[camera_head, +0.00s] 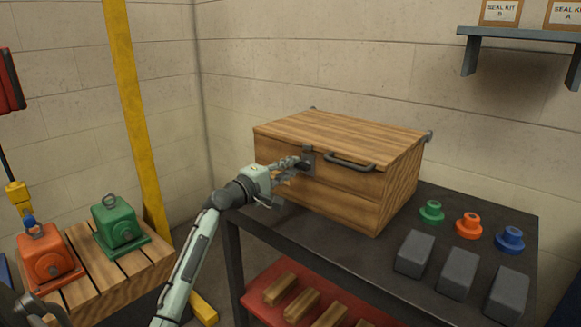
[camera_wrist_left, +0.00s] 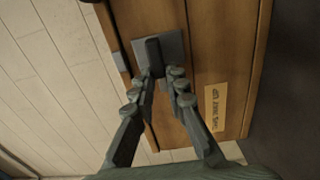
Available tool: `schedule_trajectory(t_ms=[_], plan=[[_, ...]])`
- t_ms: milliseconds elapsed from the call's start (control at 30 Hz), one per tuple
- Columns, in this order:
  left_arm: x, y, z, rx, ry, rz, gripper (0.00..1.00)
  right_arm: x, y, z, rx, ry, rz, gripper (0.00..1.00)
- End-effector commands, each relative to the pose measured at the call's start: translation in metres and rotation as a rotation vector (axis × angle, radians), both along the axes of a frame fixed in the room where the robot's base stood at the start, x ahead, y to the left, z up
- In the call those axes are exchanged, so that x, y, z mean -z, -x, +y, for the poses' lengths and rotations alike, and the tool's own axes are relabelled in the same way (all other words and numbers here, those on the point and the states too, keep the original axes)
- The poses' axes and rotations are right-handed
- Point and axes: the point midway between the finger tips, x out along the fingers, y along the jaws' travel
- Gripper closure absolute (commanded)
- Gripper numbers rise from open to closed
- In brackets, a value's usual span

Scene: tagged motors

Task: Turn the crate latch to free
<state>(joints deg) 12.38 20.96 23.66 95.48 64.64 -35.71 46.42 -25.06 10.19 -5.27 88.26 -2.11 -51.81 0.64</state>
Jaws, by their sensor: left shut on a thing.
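The wooden crate (camera_head: 330,190) stands on a dark bench with its lid down. Its latch (camera_head: 308,153) is a grey metal plate on the front face, left of the dark bar handle (camera_head: 349,162). My left gripper (camera_head: 300,165) reaches in from the left and is shut on the latch's dark turning piece. In the left wrist view the latch piece (camera_wrist_left: 153,52) stands out from its plate (camera_wrist_left: 173,47), with the fingertips (camera_wrist_left: 165,78) on either side of its near end. The fingers partly hide the latch, so its exact angle is unclear. My right gripper is not in view.
On the bench (camera_head: 290,252) right of the crate are green (camera_head: 432,211), orange (camera_head: 468,225) and blue (camera_head: 510,238) flanged parts and several grey blocks (camera_head: 458,272). Orange (camera_head: 48,257) and green (camera_head: 120,226) motors sit on a slatted pallet at left, near a yellow post (camera_head: 135,110).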

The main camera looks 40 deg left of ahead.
Motion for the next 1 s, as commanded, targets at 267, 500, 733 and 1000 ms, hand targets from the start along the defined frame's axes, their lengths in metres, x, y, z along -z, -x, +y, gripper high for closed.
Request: schedule_trajectory(t_ms=[267, 500, 733, 1000], plan=[[0.0015, 0.0001, -0.0002, 0.001, 0.016, 0.003, 1.0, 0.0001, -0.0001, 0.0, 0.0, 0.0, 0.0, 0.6], [0.0015, 0.0001, -0.0003, 0.001, 0.015, 0.003, 0.83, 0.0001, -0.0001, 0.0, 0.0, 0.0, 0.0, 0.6], [0.0009, 0.0, -0.0001, 0.001, 0.014, 0.002, 0.66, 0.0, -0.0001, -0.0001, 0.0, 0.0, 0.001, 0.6], [0.0012, 0.0044, 0.0004, 0.0, 0.013, 0.003, 0.66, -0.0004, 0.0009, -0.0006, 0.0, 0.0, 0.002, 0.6]])
